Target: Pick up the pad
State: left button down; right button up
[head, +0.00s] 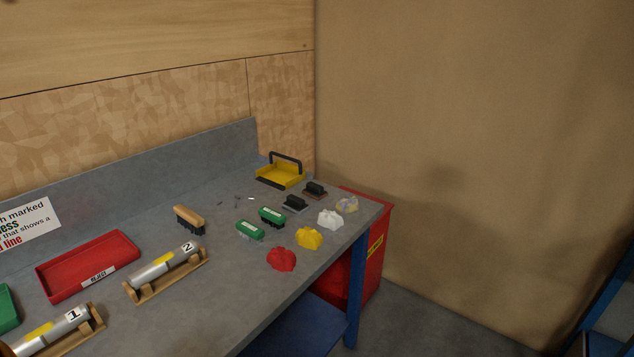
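No single thing is plainly the pad. Two small block-like tools with black handles stand near the back right of the grey workbench (130,230): a nearer dark one (294,202) and a farther one with a brownish base (314,189). Two green-topped blocks lie in front of them: one (250,231) with a pale underside and one (271,216) with a dark underside. I cannot tell which of these is the pad. Nothing covers them. Neither of my grippers is in view.
Crumpled red (281,260), yellow (309,239) and white (330,219) cloths line the right edge. A yellow handled tray (280,177), wooden brush (189,219), red tray (88,267) and cylinders on cradles (165,269) share the bench. A red bin (376,262) stands beyond.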

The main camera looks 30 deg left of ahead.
aim_at(316, 192)
jog(key=i+l+u, duration=0.1)
jog(key=i+u, duration=0.3)
jog(key=i+l+u, duration=0.15)
jog(key=i+u, duration=0.15)
jog(key=u, duration=0.15)
jog(key=i+l+u, duration=0.4)
jog(key=k+j, duration=0.1)
